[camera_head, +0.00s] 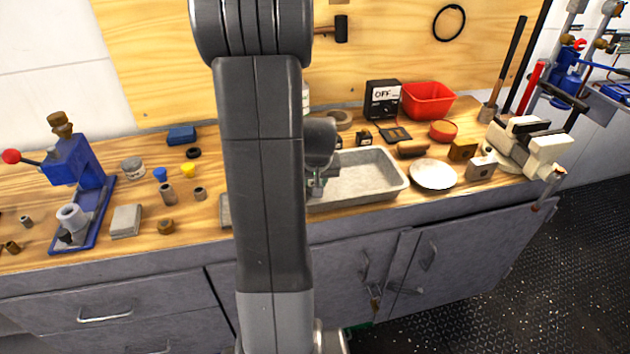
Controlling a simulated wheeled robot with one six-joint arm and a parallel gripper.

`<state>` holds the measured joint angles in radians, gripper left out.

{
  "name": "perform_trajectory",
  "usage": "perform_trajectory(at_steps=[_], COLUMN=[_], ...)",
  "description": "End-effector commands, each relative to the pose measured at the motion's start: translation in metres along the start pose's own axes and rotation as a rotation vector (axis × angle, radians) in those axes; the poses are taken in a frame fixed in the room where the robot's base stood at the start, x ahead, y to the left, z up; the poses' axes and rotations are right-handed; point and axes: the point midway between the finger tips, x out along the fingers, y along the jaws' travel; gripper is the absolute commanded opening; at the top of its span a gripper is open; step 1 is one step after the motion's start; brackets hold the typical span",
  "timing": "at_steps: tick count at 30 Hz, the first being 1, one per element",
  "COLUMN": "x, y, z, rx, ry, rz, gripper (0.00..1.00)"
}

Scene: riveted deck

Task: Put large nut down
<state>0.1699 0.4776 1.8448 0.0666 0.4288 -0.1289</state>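My gripper (316,187) is mostly hidden behind my own arm, over the left end of a grey metal tray (385,187). Only a small grey-green part of it shows, so I cannot tell whether it is open, shut or holding something. I cannot make out the large nut for certain. A small brass-coloured ring-like piece (166,227) lies on the bench left of my arm. A brass block (462,150) and a grey block (481,168), each with a dark hole, sit to the right of the tray.
The wooden workbench (205,228) holds a blue press (82,175) at left. Bare wood shows at the front left.

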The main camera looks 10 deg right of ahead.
Motion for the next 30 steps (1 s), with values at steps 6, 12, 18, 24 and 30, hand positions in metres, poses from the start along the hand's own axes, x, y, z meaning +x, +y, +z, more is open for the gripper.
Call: perform_trajectory(at_steps=[6, 12, 18, 24, 30], x=[0.002, 0.006, 0.004, 0.001, -0.019], y=[0.000, 0.000, 0.000, 0.000, 0.000], z=[0.001, 0.002, 0.002, 0.000, -0.001], rx=[0.000, 0.000, 0.000, 0.000, 0.000], ry=[0.002, 0.001, 0.001, 0.001, 0.005], rz=[0.000, 0.000, 0.000, 0.000, 0.000], gripper=[0.08, 0.34, 0.42, 0.42, 0.42])
